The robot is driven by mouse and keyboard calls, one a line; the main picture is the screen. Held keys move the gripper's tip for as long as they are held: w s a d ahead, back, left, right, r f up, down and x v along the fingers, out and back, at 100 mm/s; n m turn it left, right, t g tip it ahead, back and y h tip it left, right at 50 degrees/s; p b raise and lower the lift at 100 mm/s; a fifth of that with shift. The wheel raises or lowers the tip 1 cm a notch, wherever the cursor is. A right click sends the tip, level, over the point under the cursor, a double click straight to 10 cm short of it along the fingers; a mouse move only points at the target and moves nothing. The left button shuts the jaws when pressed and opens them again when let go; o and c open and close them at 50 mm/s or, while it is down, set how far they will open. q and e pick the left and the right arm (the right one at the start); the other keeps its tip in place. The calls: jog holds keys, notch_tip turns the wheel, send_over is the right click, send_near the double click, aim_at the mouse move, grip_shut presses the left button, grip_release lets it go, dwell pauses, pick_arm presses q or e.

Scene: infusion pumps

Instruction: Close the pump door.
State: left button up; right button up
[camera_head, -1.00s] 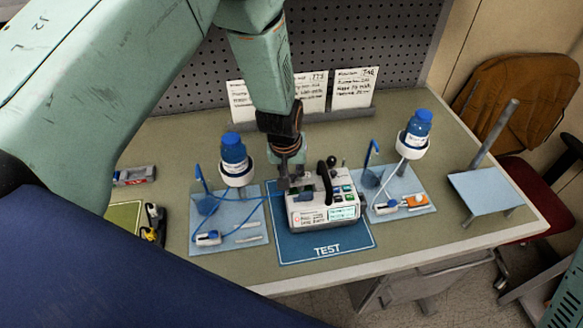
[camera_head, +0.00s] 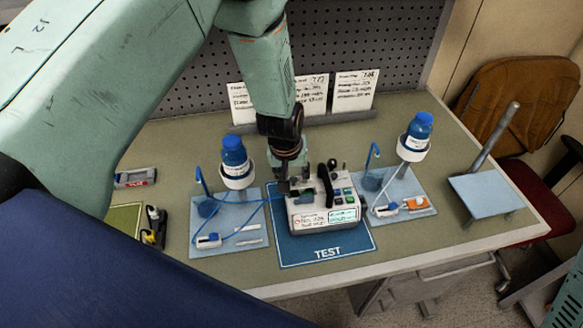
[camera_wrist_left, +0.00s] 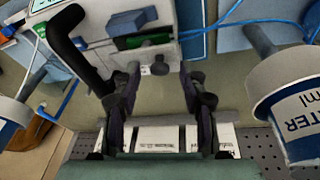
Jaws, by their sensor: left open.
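The white infusion pump (camera_head: 322,212) stands on the blue TEST mat (camera_head: 325,252), with a black handle, green buttons and a small screen. My left gripper (camera_head: 286,182) points down at the pump's rear left edge. In the left wrist view the left gripper (camera_wrist_left: 160,85) has its two dark fingers wide apart with nothing between them, beside the pump body (camera_wrist_left: 155,60). A dark part with a green strip (camera_wrist_left: 140,40) shows on the pump there. The gripper partly hides that side of the pump, and I cannot tell how far its door stands open.
Blue-capped bottles stand left (camera_head: 235,160) and right (camera_head: 416,135) of the pump, over light blue trays with tubing. Blue tubing (camera_head: 255,205) runs close to the pump's left side. White cards (camera_head: 353,90) stand behind. The mat's front is clear.

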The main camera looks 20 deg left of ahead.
pick_arm(q)
jog(key=v, duration=1.1)
jog(key=shift+r, duration=0.4)
jog(key=shift+s, duration=0.1)
